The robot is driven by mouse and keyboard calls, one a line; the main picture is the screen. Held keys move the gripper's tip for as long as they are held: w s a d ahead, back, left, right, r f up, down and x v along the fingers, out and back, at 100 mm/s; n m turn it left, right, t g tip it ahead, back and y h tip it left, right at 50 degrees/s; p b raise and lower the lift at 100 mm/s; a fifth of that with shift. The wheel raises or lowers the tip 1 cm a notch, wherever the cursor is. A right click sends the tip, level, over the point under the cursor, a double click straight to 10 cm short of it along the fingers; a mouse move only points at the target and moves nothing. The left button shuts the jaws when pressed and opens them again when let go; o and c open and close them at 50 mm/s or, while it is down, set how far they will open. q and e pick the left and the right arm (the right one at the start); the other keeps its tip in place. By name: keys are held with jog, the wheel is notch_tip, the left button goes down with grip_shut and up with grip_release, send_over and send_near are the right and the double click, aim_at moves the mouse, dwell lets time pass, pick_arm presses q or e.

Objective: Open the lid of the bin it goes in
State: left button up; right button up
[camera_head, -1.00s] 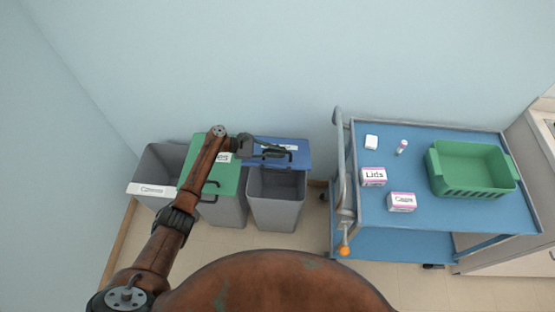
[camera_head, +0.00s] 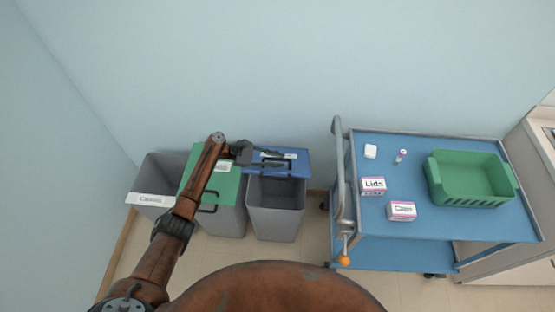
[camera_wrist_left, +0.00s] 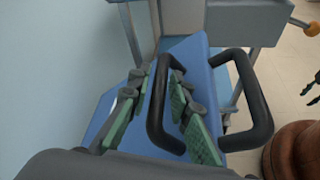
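The right-hand grey bin (camera_head: 277,211) has its blue lid (camera_head: 297,167) raised and tilted back towards the wall, so its inside shows. My left gripper (camera_head: 275,156) is at this lid. I cannot tell whether the pads touch the handle. The middle bin has a shut green lid (camera_head: 229,187), partly hidden by my arm. The left grey bin (camera_head: 160,167) is open on top.
A blue cart (camera_head: 430,222) stands right of the bins. It holds a green basket (camera_head: 433,181), a box marked Lids (camera_head: 373,186), another labelled box (camera_head: 402,211), a white block (camera_head: 371,151) and a small vial (camera_head: 400,156). The wall is close behind the bins.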

pick_arm(q)
jog(key=v, duration=1.2)
jog(key=shift+c, duration=0.3)
